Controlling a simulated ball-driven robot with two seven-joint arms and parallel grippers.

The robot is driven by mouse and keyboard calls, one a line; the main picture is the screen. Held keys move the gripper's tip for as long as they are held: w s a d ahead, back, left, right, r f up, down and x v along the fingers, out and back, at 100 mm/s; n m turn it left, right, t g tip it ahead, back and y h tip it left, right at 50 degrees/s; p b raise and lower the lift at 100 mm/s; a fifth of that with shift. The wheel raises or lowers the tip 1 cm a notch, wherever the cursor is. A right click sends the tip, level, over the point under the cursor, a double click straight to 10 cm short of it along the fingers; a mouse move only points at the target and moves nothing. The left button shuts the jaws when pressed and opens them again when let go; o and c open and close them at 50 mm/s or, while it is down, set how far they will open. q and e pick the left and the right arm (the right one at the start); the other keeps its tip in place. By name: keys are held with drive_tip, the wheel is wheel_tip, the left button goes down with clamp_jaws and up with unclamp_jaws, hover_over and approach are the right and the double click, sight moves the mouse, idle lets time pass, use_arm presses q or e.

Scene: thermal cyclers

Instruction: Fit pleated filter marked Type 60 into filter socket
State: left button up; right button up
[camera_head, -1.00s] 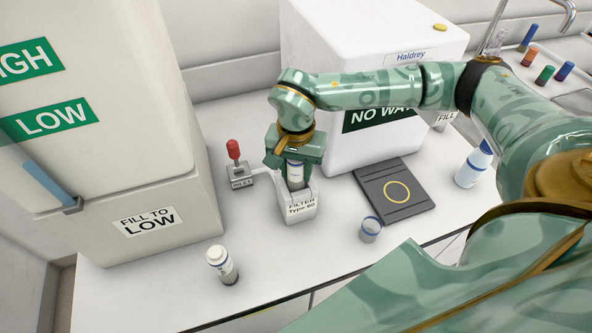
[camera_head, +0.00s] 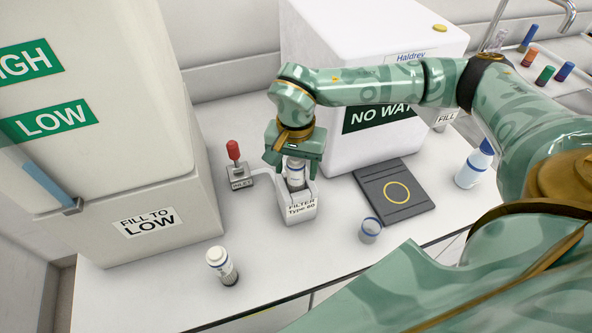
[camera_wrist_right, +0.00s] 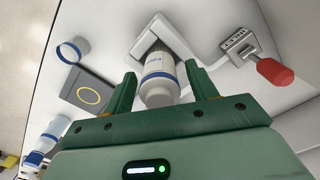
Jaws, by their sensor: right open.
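The filter socket (camera_head: 298,212) is a white holder labelled "FILTER Type 60" on the bench. A white filter cartridge with a blue band (camera_head: 296,174) stands in it; it also shows in the right wrist view (camera_wrist_right: 159,75). My right gripper (camera_head: 292,160) is just above the cartridge. In the right wrist view its open fingers (camera_wrist_right: 164,90) stand either side of the cartridge top, with gaps visible. A second white cartridge with a dark lower part (camera_head: 222,266) stands upright near the bench's front left; its marking is not readable. My left gripper is not in view.
An inlet valve with a red handle (camera_head: 234,152) stands left of the socket. A large cabinet (camera_head: 150,225) bounds the left.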

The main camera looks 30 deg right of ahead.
wheel_tip(320, 180, up, 10)
drive_tip(key=shift+r+p, duration=0.1)
drive_tip(key=shift+p, duration=0.2)
drive_tip(key=shift+s, duration=0.1)
idle(0.3)
